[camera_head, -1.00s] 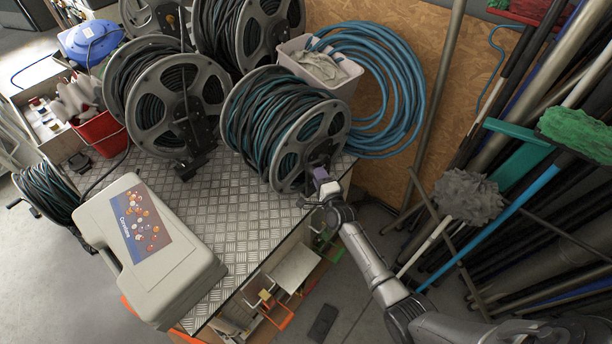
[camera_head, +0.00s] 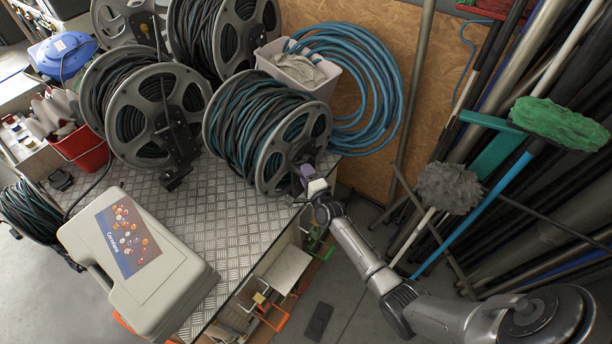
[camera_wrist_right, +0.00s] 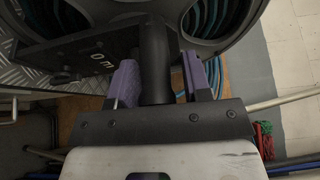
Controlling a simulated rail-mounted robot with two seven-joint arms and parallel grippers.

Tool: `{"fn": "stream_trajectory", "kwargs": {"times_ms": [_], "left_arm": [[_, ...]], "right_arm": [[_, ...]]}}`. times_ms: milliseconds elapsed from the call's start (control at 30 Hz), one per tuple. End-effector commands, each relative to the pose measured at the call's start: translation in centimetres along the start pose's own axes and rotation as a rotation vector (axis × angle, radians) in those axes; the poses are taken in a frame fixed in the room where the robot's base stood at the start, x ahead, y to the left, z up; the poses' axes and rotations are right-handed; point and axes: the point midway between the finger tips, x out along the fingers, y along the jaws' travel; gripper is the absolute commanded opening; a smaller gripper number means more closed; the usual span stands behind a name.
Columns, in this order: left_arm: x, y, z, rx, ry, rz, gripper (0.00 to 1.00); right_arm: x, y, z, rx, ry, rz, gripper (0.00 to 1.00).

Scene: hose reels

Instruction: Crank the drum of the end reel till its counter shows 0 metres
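The end reel (camera_head: 238,130), wound with dark and green hose, stands at the plate's right end. My right gripper (camera_head: 310,176) is at the lower right of its grey drum flange. In the right wrist view the purple fingers (camera_wrist_right: 160,82) are on either side of a dark upright crank handle (camera_wrist_right: 155,55). A narrow gap shows between the handle and the right finger, so they look open around it. The counter (camera_wrist_right: 100,59) on a dark bar shows small tilted pale digits, a 0 among them; I cannot read the rest surely. My left gripper is out of view.
More reels (camera_head: 158,115) stand left and behind. A beige case (camera_head: 140,265) lies on the chequered plate (camera_head: 222,225). A pale bin (camera_head: 298,75) and blue hose coil (camera_head: 385,90) are behind the end reel. Brooms and poles (camera_head: 450,190) crowd the right.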

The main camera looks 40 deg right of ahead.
Motion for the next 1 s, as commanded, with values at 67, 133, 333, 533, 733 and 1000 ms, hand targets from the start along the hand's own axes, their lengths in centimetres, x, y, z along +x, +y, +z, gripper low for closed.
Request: {"fn": "stream_trajectory", "kwargs": {"times_ms": [67,133,333,533,733,1000], "left_arm": [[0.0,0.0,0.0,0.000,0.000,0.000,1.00],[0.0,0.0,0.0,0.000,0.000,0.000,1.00],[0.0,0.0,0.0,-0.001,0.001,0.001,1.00],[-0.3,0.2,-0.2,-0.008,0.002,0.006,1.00],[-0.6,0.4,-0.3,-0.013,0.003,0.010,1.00],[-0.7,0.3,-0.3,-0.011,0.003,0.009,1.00]], "right_arm": [[0.0,0.1,0.1,0.001,-0.001,0.002,0.53],[0.0,0.1,0.1,0.001,-0.001,0.003,0.55],[-0.2,0.2,0.1,0.002,-0.002,0.004,0.55],[-2.1,0.2,0.2,0.003,-0.002,0.006,0.55],[-6.1,0.2,0.1,0.003,-0.001,0.005,0.55],[-10.9,0.2,0.1,0.002,-0.001,0.005,0.55]]}}
